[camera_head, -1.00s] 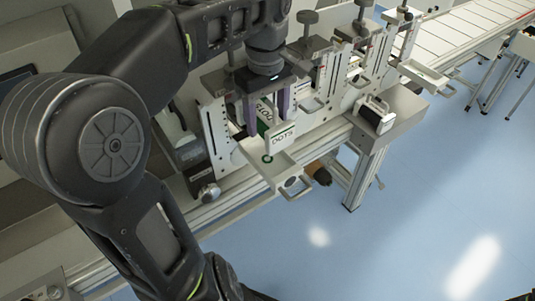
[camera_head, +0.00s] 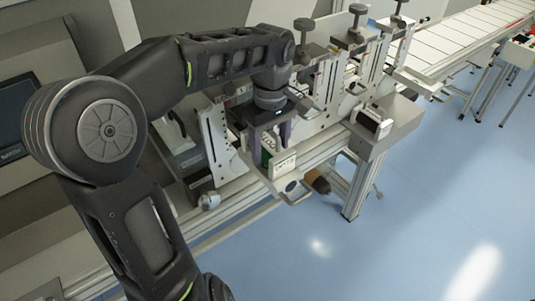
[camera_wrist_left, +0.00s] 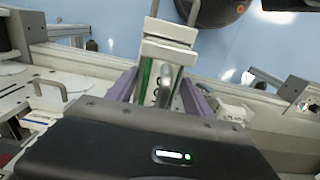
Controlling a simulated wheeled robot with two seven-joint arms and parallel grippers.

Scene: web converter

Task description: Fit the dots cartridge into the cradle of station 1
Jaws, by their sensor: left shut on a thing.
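My left gripper (camera_head: 274,143) has purple fingers and is shut on the dots cartridge (camera_head: 284,164), a block with a white front face and a green side. The label is too blurred to read now. The cartridge is at the station 1 tray (camera_head: 290,197), at the left end of the row of stations; whether it touches the cradle I cannot tell. In the left wrist view the cartridge (camera_wrist_left: 166,45) stands between the purple fingers (camera_wrist_left: 163,90), its white handle end pointing away. The gripper body hides the lower part of that view. My right gripper is not in view.
More stations with knobs (camera_head: 356,39) stand to the right along the white plate. A white-faced block with a dark body (camera_head: 372,122) sits on a grey ledge (camera_head: 400,127). A conveyor (camera_head: 470,40) runs at the back right. Blue floor (camera_head: 400,230) is clear in front.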

